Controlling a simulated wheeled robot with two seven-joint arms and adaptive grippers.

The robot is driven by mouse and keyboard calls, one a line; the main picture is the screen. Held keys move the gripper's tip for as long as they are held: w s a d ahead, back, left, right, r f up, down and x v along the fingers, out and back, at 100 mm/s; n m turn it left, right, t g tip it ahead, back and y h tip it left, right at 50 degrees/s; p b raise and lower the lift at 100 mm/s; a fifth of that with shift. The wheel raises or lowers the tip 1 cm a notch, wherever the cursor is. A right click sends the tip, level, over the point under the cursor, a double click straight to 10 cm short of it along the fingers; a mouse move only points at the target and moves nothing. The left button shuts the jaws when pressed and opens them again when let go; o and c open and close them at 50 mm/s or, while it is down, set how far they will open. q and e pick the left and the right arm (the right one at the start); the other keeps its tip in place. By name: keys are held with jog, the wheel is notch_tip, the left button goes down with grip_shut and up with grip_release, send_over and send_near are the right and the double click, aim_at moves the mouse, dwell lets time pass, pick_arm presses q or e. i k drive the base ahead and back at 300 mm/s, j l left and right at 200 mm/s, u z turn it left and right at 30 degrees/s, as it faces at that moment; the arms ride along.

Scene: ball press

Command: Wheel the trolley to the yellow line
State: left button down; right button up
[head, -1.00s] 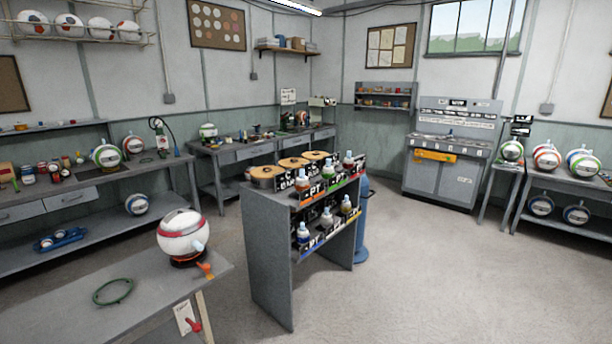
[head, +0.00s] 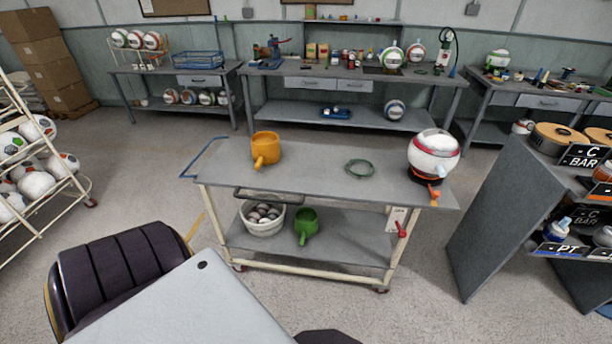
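The trolley (head: 310,176) stands in the middle of the head view, with a grey top, a lower shelf and cream legs on small casters. Its blue push handle (head: 203,160) sticks out at its left end. On its top are an orange mug-like vessel (head: 266,148), a green ring (head: 360,167) and a red-and-white ball (head: 434,152) on a dark base. Its lower shelf holds a white basket (head: 262,224) of small balls and a green vessel (head: 306,224). A short yellow stripe (head: 190,232) shows on the floor left of the trolley, partly hidden. Neither gripper is in view.
A grey display stand (head: 500,225) with bottles stands close to the trolley's right. A rack (head: 40,190) of balls stands at far left. Workbenches (head: 340,77) line the back wall. Open floor lies between trolley and benches, and between rack and trolley.

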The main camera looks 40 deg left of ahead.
aim_at(343, 236)
jog(key=u, duration=1.25)
